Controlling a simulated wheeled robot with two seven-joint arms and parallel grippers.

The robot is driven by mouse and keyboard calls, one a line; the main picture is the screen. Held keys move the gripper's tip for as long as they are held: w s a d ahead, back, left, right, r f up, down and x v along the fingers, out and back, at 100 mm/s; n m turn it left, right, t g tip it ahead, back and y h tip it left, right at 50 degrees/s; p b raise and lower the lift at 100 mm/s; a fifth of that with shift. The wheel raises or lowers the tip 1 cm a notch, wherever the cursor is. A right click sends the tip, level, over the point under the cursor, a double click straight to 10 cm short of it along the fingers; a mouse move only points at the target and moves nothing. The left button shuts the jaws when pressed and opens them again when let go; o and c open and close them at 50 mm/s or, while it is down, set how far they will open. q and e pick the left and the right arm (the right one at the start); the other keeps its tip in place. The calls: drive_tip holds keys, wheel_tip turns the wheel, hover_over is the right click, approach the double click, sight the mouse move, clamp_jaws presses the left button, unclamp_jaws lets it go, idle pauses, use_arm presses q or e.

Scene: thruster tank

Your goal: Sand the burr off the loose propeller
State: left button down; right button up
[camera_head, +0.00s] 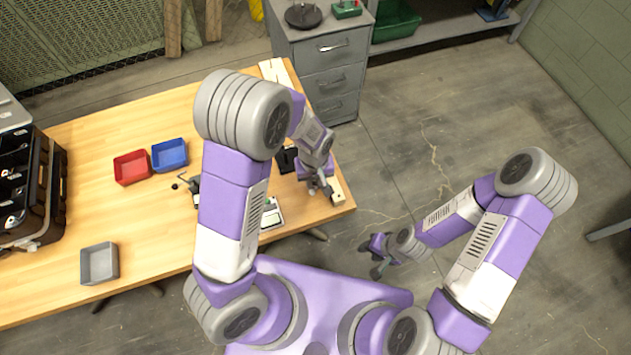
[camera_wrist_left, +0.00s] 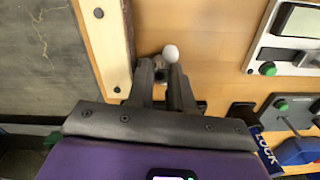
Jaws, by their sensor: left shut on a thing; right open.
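My left gripper (camera_head: 318,188) is over the right end of the wooden table, close to the pale strip at its edge. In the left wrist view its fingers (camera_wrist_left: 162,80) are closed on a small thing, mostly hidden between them. A round white tip (camera_wrist_left: 170,53) shows just beyond the fingertips; I cannot tell whether it belongs to the held thing. My right gripper (camera_head: 376,257) is open and empty, off the table above the floor. I cannot make out the loose propeller or a sanding tool for sure in either view.
A pale bolted strip (camera_wrist_left: 103,40) runs along the table edge. A white box (camera_head: 271,214) with a green button stands near the front edge. A red bin (camera_head: 131,167), a blue bin (camera_head: 170,155) and a grey bin (camera_head: 99,263) sit left. A black case (camera_head: 40,190) stands far left.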

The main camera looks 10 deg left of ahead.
use_arm(q)
drive_tip(key=shift+d, duration=0.1)
drive_tip(key=shift+s+d, duration=0.3)
drive_tip(key=shift+s, duration=0.25)
drive_tip(key=shift+s+d, duration=0.35)
drive_tip(key=shift+s, duration=0.2)
drive_tip(key=shift+s+d, duration=0.1)
drive_tip(key=shift+s, duration=0.05)
drive_tip(key=shift+s+d+p, duration=0.3)
drive_tip(key=shift+s, duration=0.1)
drive_tip(key=shift+r, duration=0.15)
drive_tip(key=r+p, duration=0.1)
drive_tip(key=a+r+p, duration=0.1)
drive_tip(key=r+p, duration=0.1)
drive_tip(key=s+r+p, duration=0.1)
drive_tip(key=shift+a+r+p, duration=0.3)
drive_tip(key=shift+a+r, duration=0.1)
